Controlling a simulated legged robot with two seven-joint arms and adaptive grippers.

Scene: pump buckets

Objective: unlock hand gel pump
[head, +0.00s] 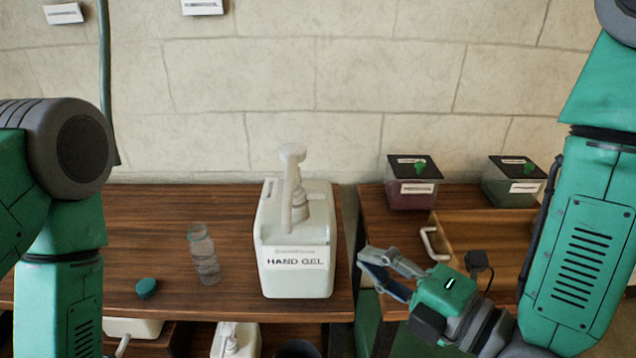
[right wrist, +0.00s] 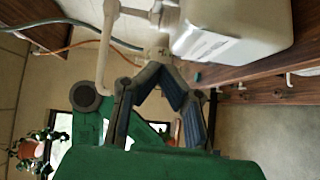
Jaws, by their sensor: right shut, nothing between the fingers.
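The hand gel bottle (head: 296,262), a white jug labelled HAND GEL, stands upright on the wooden table in the head view. Its white pump (head: 293,180) rises from the top, and the spout hangs down in front. My right gripper (head: 368,260) is to the right of the bottle, apart from it, at about label height, with fingers pointing left. It is shut and empty. In the right wrist view the fingertips (right wrist: 160,72) come together below the bottle (right wrist: 230,28) and pump spout (right wrist: 105,50). My left gripper is out of view; only my left arm shows.
A clear bottle (head: 204,256) and a green cap (head: 146,288) are left of the gel. Two dark-lidded boxes (head: 412,184) (head: 512,182) stand on the right table, behind a white handle (head: 433,244). Another white pump bottle (head: 236,341) is on the shelf below. A gap separates the tables.

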